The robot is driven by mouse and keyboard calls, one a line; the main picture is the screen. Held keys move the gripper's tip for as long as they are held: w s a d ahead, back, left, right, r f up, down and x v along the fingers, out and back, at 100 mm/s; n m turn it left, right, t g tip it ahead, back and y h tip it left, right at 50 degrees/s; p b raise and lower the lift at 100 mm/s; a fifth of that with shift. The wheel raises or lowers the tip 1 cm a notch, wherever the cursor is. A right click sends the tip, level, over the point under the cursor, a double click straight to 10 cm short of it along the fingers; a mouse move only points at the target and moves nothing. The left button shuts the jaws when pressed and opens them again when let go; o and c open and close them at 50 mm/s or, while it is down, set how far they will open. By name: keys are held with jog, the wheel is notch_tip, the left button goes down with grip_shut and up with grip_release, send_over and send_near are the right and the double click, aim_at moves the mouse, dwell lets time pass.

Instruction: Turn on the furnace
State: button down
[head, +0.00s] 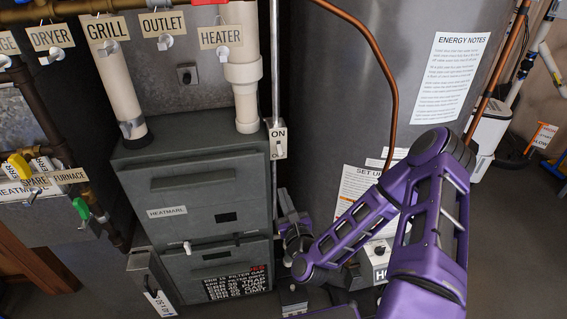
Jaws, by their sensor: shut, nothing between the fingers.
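The furnace (190,160) is a dark grey cabinet left of centre, labelled "HEATMARL" or similar, with a panel of error codes low on its front. A small switch box (278,146) marked "ON" sits on a thin vertical conduit at the furnace's right edge. My gripper (286,200) is shut and empty. It points upward below the switch box, apart from it, between the furnace and the grey tank. Its fingertips are small and dark in this view.
A large grey tank (340,80) with copper pipes stands close to the right of my gripper. Labelled valves and pipes (40,100) fill the left side. A white container (490,135) stands on the floor at right. Open floor (520,240) shows at lower right.

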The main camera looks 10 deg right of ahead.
aim_at(279, 150)
jog(key=shift+d+r+m+h, duration=0.45)
jog(key=shift+m+h, duration=0.05)
jog(key=shift+m, duration=0.3)
jog(key=shift+w, duration=0.1)
jog(key=w, duration=1)
jog(key=shift+s+r+p, duration=0.1)
jog(key=shift+s+r, duration=0.2)
jog(key=shift+r, duration=0.4)
jog(key=shift+s+r+p, duration=0.1)
jog(key=shift+s+r, duration=0.15)
jog(key=shift+r, duration=0.45)
jog(key=shift+s+r+p, duration=0.1)
jog(key=shift+s+r, duration=0.2)
jog(key=shift+r, duration=0.4)
jog(key=shift+r+p, duration=0.2)
jog(key=shift+p, duration=0.45)
